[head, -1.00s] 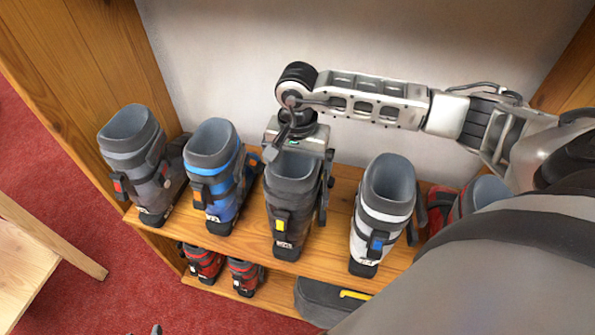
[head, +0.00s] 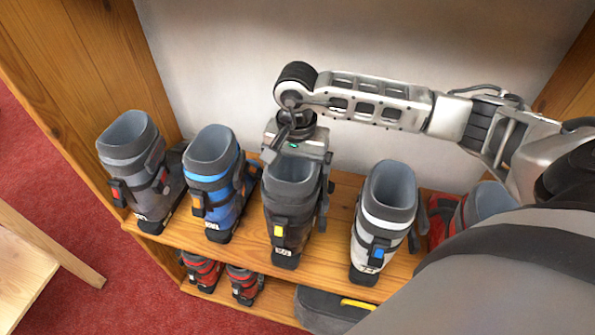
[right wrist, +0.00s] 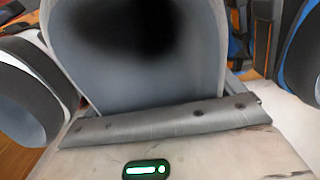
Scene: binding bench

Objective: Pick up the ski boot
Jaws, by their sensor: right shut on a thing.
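A dark grey ski boot with a yellow buckle (head: 289,212) stands upright in the middle of the upper shelf. My right gripper (head: 298,160) reaches it from behind and is shut on its upper cuff. One finger shows along the boot's right side. In the right wrist view the boot's grey opening (right wrist: 140,75) fills the upper middle, just beyond my gripper's palm; the fingertips are not clear there. The sole seems to be at shelf level. My left gripper is not in view.
Close by on the wooden shelf (head: 335,225) stand a grey boot (head: 133,160), a blue boot (head: 212,180) and a white-grey boot (head: 385,215). A red boot (head: 480,205) is partly behind my arm. Below are small red boots (head: 243,285) and a dark case (head: 325,310).

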